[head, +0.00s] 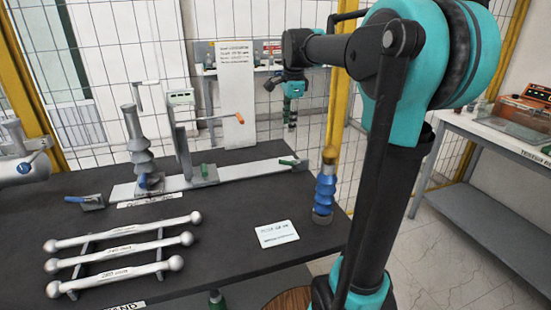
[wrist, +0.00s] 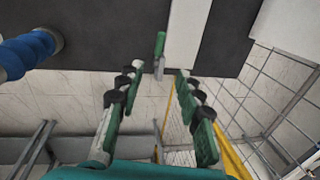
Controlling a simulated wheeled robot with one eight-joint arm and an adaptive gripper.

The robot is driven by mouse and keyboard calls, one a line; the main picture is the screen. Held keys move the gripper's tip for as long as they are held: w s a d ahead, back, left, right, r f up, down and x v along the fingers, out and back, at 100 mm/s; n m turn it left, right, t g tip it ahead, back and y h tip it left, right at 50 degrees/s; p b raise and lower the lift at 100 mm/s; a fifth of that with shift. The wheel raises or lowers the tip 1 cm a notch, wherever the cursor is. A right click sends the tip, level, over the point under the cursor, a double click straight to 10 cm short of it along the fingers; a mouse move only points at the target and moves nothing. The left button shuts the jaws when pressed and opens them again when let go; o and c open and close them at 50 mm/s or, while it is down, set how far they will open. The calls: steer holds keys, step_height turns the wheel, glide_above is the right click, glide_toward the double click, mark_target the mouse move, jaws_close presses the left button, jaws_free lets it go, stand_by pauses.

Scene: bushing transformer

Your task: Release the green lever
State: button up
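A green lever (head: 289,161) sits at the right end of the long white rail on the dark table. In the wrist view the green lever (wrist: 160,43) points away from me, with a grey metal part at its near end. It lies ahead of the fingertips, roughly centred between them. My gripper (head: 291,124) points down above and behind the rail's right end, apart from the lever. In the wrist view my gripper (wrist: 157,78) is open, with nothing between its green and black fingers. Another green handle (head: 206,171) shows on a grey block farther left on the rail.
The rail (head: 240,170) carries a grey insulator (head: 138,150) and a post with an orange handle (head: 240,118). A blue insulator (head: 324,190) stands at the table's right edge. Three white bars (head: 120,250) lie front left. A wire fence (head: 255,100) stands behind the table.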

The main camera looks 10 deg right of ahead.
mark_target(291, 163)
steer(key=w+f, duration=0.1)
steer(key=f, duration=0.4)
steer(key=w+f, duration=0.1)
steer(key=f, duration=0.5)
steer(key=w+f, duration=0.1)
steer(key=f, duration=0.5)
steer(key=shift+a, duration=0.2)
jaws_close()
